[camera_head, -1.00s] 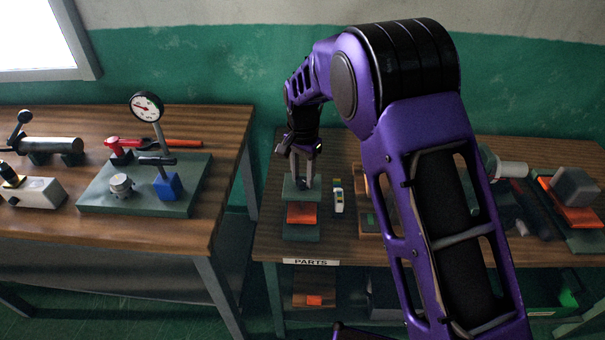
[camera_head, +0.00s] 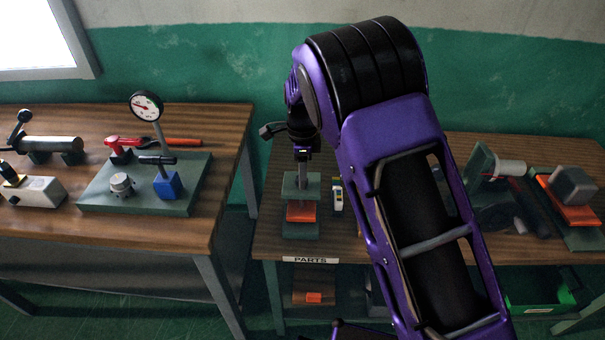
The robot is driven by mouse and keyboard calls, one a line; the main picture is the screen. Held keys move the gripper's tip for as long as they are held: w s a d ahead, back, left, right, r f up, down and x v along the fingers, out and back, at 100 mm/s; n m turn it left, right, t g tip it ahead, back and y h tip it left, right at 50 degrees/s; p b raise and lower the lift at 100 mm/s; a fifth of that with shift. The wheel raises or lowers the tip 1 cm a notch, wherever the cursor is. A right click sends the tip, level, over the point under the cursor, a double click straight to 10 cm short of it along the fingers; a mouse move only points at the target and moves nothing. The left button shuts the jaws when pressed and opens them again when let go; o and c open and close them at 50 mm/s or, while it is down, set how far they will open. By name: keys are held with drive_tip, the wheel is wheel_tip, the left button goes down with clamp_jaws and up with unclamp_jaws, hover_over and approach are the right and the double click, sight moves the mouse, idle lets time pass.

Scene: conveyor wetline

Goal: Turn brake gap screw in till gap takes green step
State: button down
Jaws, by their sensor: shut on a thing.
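The brake fixture (camera_head: 287,227) stands on the right bench. It is a grey-green block stand with an orange pad (camera_head: 301,211) in it. My gripper (camera_head: 302,179) points straight down at the top of this stand, with its fingers shut on what looks like the brake gap screw. The screw itself is too small and too hidden by the fingers to make out. A small stepped gauge (camera_head: 337,195), white with yellow and green parts, lies just right of the stand, apart from it. The width of the gap cannot be read from here.
My purple arm covers the middle of the right bench. Right of it stand a green plate with a light cylinder (camera_head: 509,168) and a grey block on an orange plate (camera_head: 574,186). The left bench (camera_head: 140,232) holds a dial gauge (camera_head: 146,106) and other tools.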

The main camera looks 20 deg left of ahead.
drive_tip(key=shift+m, duration=1.6)
drive_tip(key=shift+c, duration=2.3)
unclamp_jaws()
drive_tip(key=shift+r, duration=0.1)
wheel_tip(320, 180, up, 17)
drive_tip(key=shift+r, duration=0.15)
